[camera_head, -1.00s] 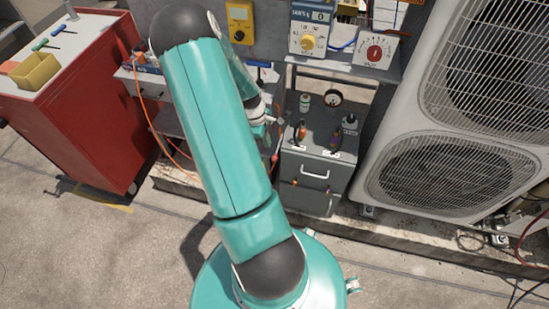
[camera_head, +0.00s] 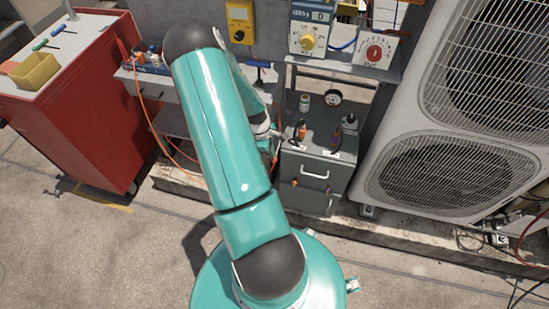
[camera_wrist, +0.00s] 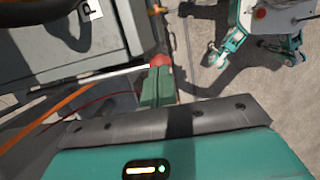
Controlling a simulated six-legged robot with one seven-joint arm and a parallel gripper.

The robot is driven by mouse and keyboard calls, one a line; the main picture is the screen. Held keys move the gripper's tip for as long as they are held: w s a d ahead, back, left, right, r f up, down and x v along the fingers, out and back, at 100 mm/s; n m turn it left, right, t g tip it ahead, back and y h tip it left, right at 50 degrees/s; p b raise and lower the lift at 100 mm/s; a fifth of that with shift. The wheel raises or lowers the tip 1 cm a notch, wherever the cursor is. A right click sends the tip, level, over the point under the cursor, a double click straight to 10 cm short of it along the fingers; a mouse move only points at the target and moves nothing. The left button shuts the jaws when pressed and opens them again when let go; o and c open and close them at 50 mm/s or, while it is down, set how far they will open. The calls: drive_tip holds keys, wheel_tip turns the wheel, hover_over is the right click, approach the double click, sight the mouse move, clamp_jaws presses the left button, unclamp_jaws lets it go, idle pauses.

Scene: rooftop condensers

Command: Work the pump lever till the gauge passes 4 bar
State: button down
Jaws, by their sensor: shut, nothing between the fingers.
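The round gauge (camera_head: 333,97) stands at the back of the grey pump unit (camera_head: 340,178) in the head view. Its needle is too small to read. In the wrist view, a thin pale lever rod (camera_wrist: 100,80) runs along the unit's side to a red ball knob (camera_wrist: 160,60). My gripper (camera_wrist: 157,77) is shut with nothing between its green fingers. Its tips are at the knob in the picture; I cannot tell if they touch it. In the head view my gripper is beside the unit's left side, mostly hidden by my arm, and I cannot make out the lever there.
A large condenser (camera_head: 440,180) stands close on the right. A red tool cabinet (camera_head: 85,125) is at the left. Orange hoses (camera_head: 160,130) hang left of the unit. Open concrete lies in front.

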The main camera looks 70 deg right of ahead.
drive_tip(key=shift+f, duration=0.1)
drive_tip(key=shift+f, duration=2.2)
drive_tip(key=w, duration=0.2)
drive_tip(key=w+r, duration=0.1)
drive_tip(key=shift+a, duration=0.25)
drive_tip(key=shift+r, duration=0.1)
drive_tip(key=v, duration=1.3)
drive_tip(key=shift+r, duration=0.35)
